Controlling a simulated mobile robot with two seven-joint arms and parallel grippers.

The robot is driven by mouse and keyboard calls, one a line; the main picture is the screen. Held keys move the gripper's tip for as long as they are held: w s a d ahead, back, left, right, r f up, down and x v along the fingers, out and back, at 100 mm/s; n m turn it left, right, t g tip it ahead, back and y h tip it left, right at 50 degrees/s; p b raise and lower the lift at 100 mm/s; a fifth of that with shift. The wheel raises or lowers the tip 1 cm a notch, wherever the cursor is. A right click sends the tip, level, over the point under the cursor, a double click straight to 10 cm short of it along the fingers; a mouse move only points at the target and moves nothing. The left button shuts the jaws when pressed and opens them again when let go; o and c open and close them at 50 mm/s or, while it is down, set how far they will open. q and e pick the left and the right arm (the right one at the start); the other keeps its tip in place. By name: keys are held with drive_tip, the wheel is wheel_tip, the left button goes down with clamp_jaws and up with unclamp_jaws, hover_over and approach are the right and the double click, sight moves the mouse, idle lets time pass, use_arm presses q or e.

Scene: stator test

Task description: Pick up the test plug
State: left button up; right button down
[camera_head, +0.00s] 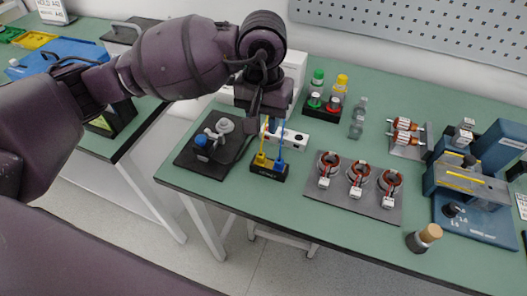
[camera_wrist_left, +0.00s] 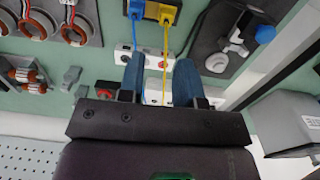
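A blue plug (camera_head: 280,165) and a yellow plug (camera_head: 260,160) stand side by side in a small black holder (camera_head: 268,172) near the table's front edge. They also show at the top of the left wrist view, the blue plug (camera_wrist_left: 137,9) left of the yellow one (camera_wrist_left: 166,13). A cable runs from each toward a white socket box (camera_head: 291,137). I cannot tell which is the test plug. My left gripper (camera_wrist_left: 162,62) is open and empty, its two blue fingers apart, with the plugs beyond the fingertips. In the head view my wrist partly hides it. My right gripper is not in view.
A black plate with a grey fixture and blue knob (camera_head: 200,141) lies left of the plugs. A grey mat with several wound stators (camera_head: 357,174) lies right. Bottles (camera_head: 341,82) stand behind. A blue press (camera_head: 480,185) and wooden-handled tool (camera_head: 430,232) are farther right.

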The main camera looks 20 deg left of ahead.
sight(261, 153)
use_arm(q)
drive_tip(key=shift+w+a+f, duration=0.15)
drive_tip(key=shift+f, duration=0.15)
wheel_tip(261, 153, down, 4)
drive_tip(key=shift+r, duration=0.25)
drive_tip(key=shift+s+f, duration=0.2)
drive_tip(key=shift+f, duration=0.9)
drive_tip(key=f, duration=0.3)
drive_tip(key=shift+s+a+f+b, duration=0.15)
drive_tip(key=shift+s+b, duration=0.1)
drive_tip(key=shift+b, duration=0.15)
drive_tip(key=shift+f, duration=0.5)
drive_tip(key=shift+c, duration=0.3)
clamp_jaws()
